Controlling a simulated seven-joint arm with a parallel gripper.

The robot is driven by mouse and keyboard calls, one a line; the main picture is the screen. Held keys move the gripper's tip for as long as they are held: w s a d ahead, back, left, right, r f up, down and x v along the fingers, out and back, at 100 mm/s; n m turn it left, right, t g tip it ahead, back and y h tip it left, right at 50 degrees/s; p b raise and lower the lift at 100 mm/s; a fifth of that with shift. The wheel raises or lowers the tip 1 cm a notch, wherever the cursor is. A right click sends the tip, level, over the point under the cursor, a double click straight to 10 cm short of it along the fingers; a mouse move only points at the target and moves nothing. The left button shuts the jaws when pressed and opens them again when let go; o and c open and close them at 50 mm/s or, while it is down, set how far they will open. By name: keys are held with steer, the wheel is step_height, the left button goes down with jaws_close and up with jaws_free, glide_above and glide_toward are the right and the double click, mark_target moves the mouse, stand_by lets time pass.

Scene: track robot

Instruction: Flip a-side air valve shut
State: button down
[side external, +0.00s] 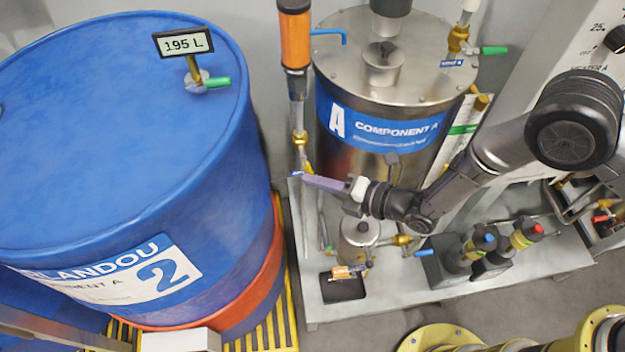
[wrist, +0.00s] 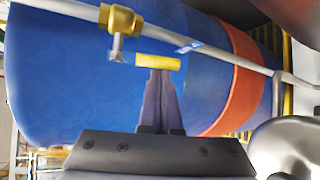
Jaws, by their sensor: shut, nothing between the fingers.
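The air valve shows in the wrist view as a brass body (wrist: 121,20) on a grey pipe, with a silver stem and a short yellow handle (wrist: 158,61). The handle lies roughly along the pipe. My gripper (wrist: 160,72) is shut and empty, its purple fingertips right at the handle's lower edge; I cannot tell whether they touch. In the side view, my gripper (side external: 306,181) points left at the lower end of the pipe, just below the brass valve (side external: 299,139). A small blue label (wrist: 188,46) sits by the pipe. Its text is too blurred to read fully.
A large blue drum (side external: 110,130) stands close on the left. The steel Component A tank (side external: 345,105) stands behind my gripper.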

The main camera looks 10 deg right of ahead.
steer(key=d+r+n+h, duration=0.1)
steer(key=d+r+n+g+h, duration=0.1)
steer(key=h, duration=0.1)
steer(key=shift+h, duration=0.3)
stand_by(0.3)
steer(key=shift+w+d+r, duration=0.1)
steer(key=shift+d+r, duration=0.25)
steer(key=shift+r, duration=1.4)
stand_by(0.5)
